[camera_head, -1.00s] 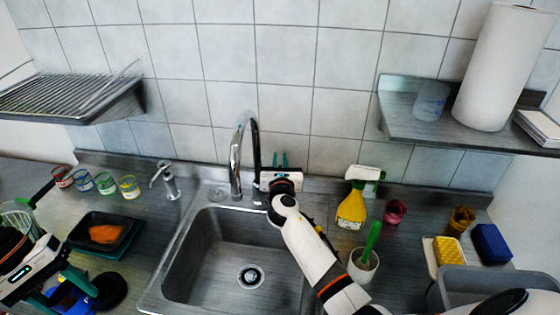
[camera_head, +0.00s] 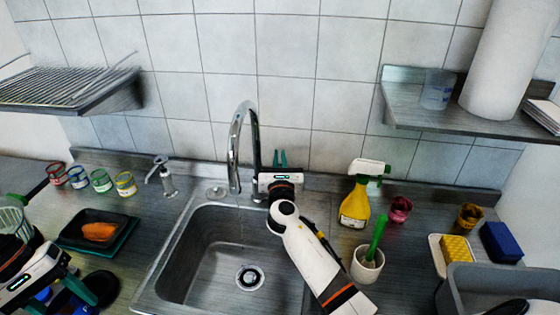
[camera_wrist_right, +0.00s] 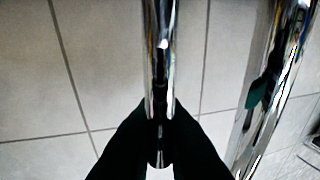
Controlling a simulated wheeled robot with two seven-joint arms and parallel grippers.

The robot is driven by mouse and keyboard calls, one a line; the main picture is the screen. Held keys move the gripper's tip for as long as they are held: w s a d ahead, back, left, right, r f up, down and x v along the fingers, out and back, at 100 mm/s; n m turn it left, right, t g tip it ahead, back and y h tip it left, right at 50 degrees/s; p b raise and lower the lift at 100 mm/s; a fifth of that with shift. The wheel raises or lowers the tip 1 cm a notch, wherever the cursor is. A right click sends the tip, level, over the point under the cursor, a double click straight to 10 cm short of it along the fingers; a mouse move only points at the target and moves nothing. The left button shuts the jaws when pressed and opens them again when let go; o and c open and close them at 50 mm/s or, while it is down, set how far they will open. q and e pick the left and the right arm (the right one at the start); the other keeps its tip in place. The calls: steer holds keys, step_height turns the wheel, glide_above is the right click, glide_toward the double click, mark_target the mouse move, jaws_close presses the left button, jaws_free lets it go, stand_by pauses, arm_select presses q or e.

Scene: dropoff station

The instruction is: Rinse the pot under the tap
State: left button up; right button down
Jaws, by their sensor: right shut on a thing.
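The tap (camera_head: 236,150) is a tall chrome gooseneck behind the sink (camera_head: 178,262). A thin, faint stream of water (camera_head: 241,228) falls from its spout toward the drain. My right gripper (camera_head: 280,160) is at the tap's right side; in the right wrist view its dark fingers (camera_wrist_right: 160,130) are shut on a chrome bar, the tap lever (camera_wrist_right: 160,60). My left gripper (camera_head: 88,296) is at the lower left edge, beside a blue thing (camera_head: 62,302), possibly the pot, mostly hidden. Whether its fingers grip it is unclear. No pot shows in the sink.
A black tray (camera_head: 82,240) with an orange thing stands left of the sink, with several small jars (camera_head: 125,184) behind. A soap dispenser (camera_head: 165,180) is near the tap. Right are a yellow spray bottle (camera_head: 355,208), a white cup with green brush (camera_head: 367,266), and a grey tub (camera_head: 452,288).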

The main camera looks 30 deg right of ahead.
steer(key=c, duration=1.5)
jaws_free()
arm_select(q)
steer(key=shift+r, duration=0.25)
arm_select(e)
steer(key=shift+s+a+f, duration=0.1)
steer(key=shift+s+a, duration=0.2)
steer(key=shift+s, duration=0.2)
arm_select(q)
steer(key=shift+r+p, duration=0.7)
steer(key=shift+p, duration=0.25)
arm_select(e)
steer(key=v, duration=1.1)
